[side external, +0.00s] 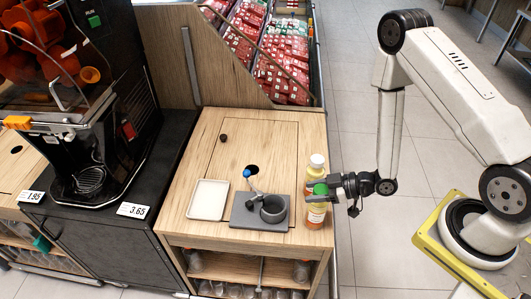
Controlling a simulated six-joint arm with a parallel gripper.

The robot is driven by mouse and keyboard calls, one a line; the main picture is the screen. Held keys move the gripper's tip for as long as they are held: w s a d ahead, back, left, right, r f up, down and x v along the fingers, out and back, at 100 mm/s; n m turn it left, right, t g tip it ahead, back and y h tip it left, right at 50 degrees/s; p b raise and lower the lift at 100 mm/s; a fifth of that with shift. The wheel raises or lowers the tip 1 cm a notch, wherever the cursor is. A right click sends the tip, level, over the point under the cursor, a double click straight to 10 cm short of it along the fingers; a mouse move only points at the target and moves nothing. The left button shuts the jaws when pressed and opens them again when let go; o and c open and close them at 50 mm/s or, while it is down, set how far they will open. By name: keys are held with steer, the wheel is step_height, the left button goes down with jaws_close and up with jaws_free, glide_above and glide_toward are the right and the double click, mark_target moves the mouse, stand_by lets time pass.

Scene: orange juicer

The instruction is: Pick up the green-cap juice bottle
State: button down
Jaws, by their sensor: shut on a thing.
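My gripper (324,190) reaches in from the right and is shut around the upper part of this bottle. The fingers hide the bottle's neck and shoulder. I cannot tell whether its base touches the counter.
A second bottle with a pale cap (317,160) stands just behind. The back of the counter is mostly clear.

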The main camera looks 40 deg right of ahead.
steer(key=shift+r, duration=4.95)
steer(key=c, duration=0.8)
jaws_free()
jaws_close()
steer(key=shift+f, duration=1.8)
steer(key=shift+r, duration=0.1)
